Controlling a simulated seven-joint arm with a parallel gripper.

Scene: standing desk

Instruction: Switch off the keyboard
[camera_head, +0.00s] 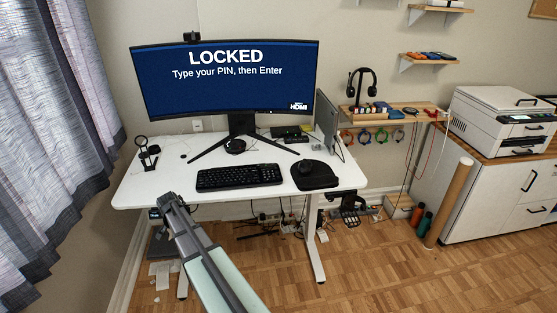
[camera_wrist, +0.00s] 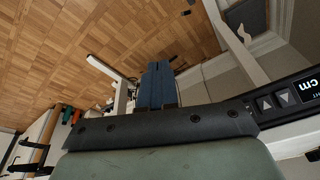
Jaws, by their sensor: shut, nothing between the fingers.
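The black keyboard (camera_head: 239,177) lies flat on the white desk, in front of the monitor's stand, in the head view. Its power switch cannot be made out at this size. My gripper (camera_head: 167,200) is at the desk's front edge, left of and nearer than the keyboard, and does not touch it. In the wrist view my gripper's blue fingers (camera_wrist: 157,68) are together and empty, with floor behind them. The keyboard does not show in the wrist view.
The monitor (camera_head: 225,85) reads LOCKED and asks for a PIN. A mouse (camera_head: 305,167) on a dark pad is right of the keyboard, and a small black stand (camera_head: 148,153) is at left. A desk height panel (camera_wrist: 283,98) shows near my gripper. The desk's front left is clear.

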